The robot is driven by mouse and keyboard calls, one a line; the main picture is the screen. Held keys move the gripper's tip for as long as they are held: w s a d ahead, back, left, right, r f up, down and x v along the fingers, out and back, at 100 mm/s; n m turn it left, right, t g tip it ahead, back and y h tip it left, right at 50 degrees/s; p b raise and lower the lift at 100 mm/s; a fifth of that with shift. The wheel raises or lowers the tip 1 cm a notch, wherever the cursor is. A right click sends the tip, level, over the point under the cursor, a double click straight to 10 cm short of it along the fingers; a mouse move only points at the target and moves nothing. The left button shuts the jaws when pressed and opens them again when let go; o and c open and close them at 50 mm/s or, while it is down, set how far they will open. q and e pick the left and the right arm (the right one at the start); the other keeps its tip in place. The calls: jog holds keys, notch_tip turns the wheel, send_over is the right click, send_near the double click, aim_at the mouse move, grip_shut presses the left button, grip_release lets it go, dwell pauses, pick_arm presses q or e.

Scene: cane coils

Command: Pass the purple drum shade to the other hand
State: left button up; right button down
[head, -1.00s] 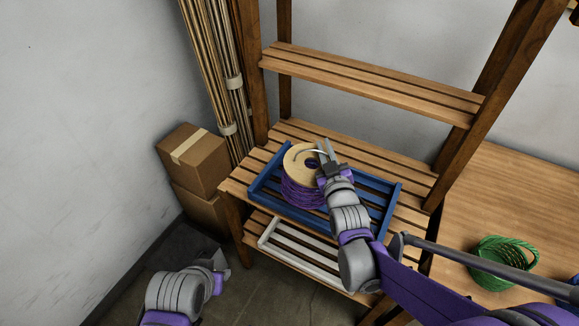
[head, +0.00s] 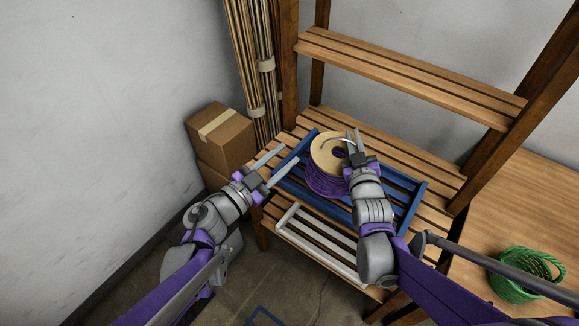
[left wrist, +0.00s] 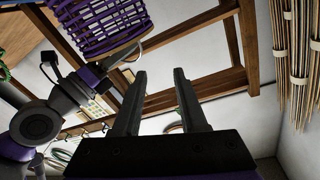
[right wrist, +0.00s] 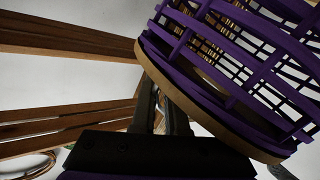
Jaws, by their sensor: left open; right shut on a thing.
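The purple drum shade (head: 325,182) has open purple woven sides and a tan ring at its top. The right wrist view shows the shade's purple lattice (right wrist: 235,65) close above my fingers. My left gripper (head: 284,162) is open and empty, left of the shade and apart from it. In the left wrist view, the shade (left wrist: 100,25) hangs at the upper left, beyond my left fingers (left wrist: 158,100).
The blue tray sits on a slatted wooden shelf (head: 440,178); a white tray (head: 325,259) lies on the shelf below. Cardboard boxes (head: 222,137) and tall cane bundles (head: 255,70) stand at left.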

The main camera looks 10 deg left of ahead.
aim_at(327, 152)
pick_arm(q)
jog(key=shift+m+g+h, duration=0.7)
jog(key=shift+g+h, duration=0.1)
jog(key=x, duration=0.4)
jog(key=s+d+f+x, duration=0.1)
jog(key=x, duration=0.7)
jog(key=shift+s+d+f, duration=0.1)
jog(key=shift+d+f, duration=0.25)
jog(key=shift+d, duration=0.1)
jog(key=c, duration=0.6)
grip_shut()
jog(key=shift+s+d, duration=0.15)
jog(key=shift+d, duration=0.05)
pick_arm(e)
jog(key=shift+a, duration=0.2)
